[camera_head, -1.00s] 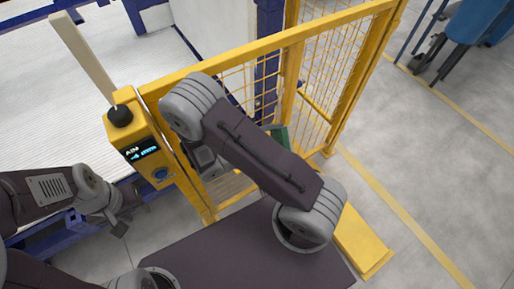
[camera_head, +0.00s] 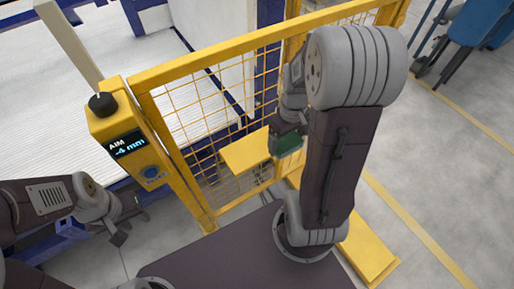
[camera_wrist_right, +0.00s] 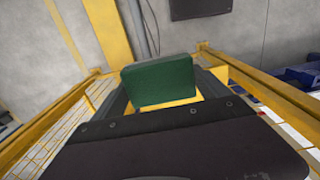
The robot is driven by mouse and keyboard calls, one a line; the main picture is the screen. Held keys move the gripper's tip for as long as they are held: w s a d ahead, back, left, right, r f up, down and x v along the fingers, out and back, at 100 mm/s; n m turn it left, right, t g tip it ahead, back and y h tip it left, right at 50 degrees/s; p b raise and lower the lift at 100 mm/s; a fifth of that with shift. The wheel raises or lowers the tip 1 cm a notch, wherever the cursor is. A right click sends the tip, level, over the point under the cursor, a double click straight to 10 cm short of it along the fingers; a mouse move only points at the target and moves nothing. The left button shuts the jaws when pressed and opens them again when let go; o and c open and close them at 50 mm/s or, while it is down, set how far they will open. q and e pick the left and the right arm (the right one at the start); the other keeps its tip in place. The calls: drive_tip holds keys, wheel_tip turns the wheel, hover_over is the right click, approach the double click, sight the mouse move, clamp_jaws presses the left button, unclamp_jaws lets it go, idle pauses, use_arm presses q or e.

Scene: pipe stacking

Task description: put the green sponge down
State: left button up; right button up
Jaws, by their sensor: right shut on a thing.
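The green sponge (camera_head: 288,144) is held in my right gripper (camera_head: 286,132), beside the yellow mesh fence and left of my right forearm. In the right wrist view the green sponge (camera_wrist_right: 160,80) sits upright between the dark fingers of my right gripper (camera_wrist_right: 165,92), which is shut on it. A yellow plate (camera_head: 243,153) shows left of the sponge in the head view; I cannot tell the height between them. My left gripper (camera_head: 122,222) hangs at the lower left, away from the sponge; its finger gap is too small to judge.
The yellow mesh fence (camera_head: 205,105) runs beside my right arm. A white slatted bed (camera_head: 60,115) lies at the left. Grey floor (camera_head: 440,180) is open at the right.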

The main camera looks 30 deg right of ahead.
hover_over(257, 146)
wheel_tip(257, 146, down, 7)
drive_tip(key=shift+s+a+f, duration=0.1)
drive_tip(key=shift+f+p, duration=0.6)
drive_tip(key=shift+f, duration=1.2)
drive_tip(key=o, duration=1)
drive_tip(key=shift+s, duration=0.1)
drive_tip(key=shift+o, duration=0.2)
drive_tip(key=shift+f+b, duration=0.3)
drive_tip(key=shift+b, duration=0.15)
wheel_tip(257, 146, up, 9)
drive_tip(key=s+a+r+m+t, duration=0.1)
drive_tip(key=s+a, duration=0.6)
drive_tip(key=s, duration=0.5)
drive_tip(key=shift+s+a+r, duration=0.15)
drive_tip(key=shift+s+a, duration=0.1)
